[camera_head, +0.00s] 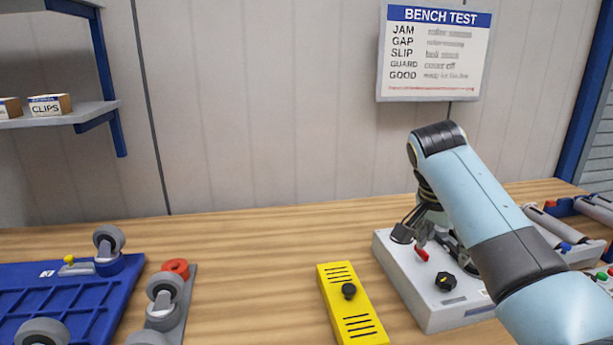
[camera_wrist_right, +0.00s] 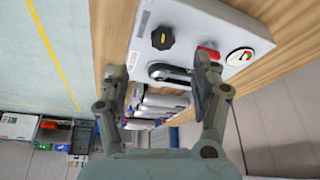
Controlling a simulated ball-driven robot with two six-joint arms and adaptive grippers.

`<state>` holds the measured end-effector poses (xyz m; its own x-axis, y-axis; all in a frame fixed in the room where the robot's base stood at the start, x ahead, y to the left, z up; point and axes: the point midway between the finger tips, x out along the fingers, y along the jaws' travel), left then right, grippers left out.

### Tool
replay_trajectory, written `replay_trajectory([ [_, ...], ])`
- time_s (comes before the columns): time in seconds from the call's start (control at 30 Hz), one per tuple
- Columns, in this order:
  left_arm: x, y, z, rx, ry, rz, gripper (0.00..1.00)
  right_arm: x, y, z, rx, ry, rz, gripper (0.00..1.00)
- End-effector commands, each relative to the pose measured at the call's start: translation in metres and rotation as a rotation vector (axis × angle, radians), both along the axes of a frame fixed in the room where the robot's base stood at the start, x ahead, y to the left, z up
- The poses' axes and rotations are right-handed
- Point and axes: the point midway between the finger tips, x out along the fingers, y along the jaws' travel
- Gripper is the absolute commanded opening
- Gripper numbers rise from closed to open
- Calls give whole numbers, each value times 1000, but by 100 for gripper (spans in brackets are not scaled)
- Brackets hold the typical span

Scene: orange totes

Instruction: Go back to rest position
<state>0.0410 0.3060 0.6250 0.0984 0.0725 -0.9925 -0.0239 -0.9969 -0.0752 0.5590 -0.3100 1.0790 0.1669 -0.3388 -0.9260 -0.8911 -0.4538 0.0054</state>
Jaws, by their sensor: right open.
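My right gripper (camera_head: 433,247) is open and empty above a light grey control box (camera_head: 402,276) on the bench. In the right wrist view its two fingers (camera_wrist_right: 160,75) are spread apart, with the box beyond them. The box carries a red switch (camera_head: 421,254) and a black knob (camera_head: 446,281). The red switch (camera_wrist_right: 208,53), the black knob (camera_wrist_right: 163,38) and a round gauge (camera_wrist_right: 240,57) also show in the right wrist view. I cannot tell whether a fingertip touches the box. My left gripper is in neither view.
A yellow slotted cover (camera_head: 337,276) with a black knob lies left of the box. A blue pallet-like base (camera_head: 75,308) and a grey plate with casters (camera_head: 165,312) lie at left. Rollers (camera_head: 550,225) lie at right. Wood between the casters and cover is clear.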

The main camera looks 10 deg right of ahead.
Motion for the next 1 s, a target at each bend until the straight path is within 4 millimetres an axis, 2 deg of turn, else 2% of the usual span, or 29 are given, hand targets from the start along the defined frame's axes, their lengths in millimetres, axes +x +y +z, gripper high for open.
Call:
replay_trajectory([
  [0.13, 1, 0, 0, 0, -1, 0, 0, -59, -2, -40, 2, 44, 180, 64],
  [0.2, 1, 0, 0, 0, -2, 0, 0, -98, -1, -56, 0, 65, 314, 64],
  [0.3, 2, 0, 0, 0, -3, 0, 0, -154, 4, -67, -6, 88, 508, 64],
  [0.4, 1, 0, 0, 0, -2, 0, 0, -195, 10, -67, -14, 101, 660, 64],
  [0.6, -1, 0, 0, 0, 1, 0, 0, -254, 21, -58, -28, 115, 877, 64],
  [0.97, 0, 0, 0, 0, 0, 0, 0, -329, 41, -26, -49, 120, 1174, 64],
  [1.0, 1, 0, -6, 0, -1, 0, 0, -322, 40, -45, -47, 123, 1166, 64],
])
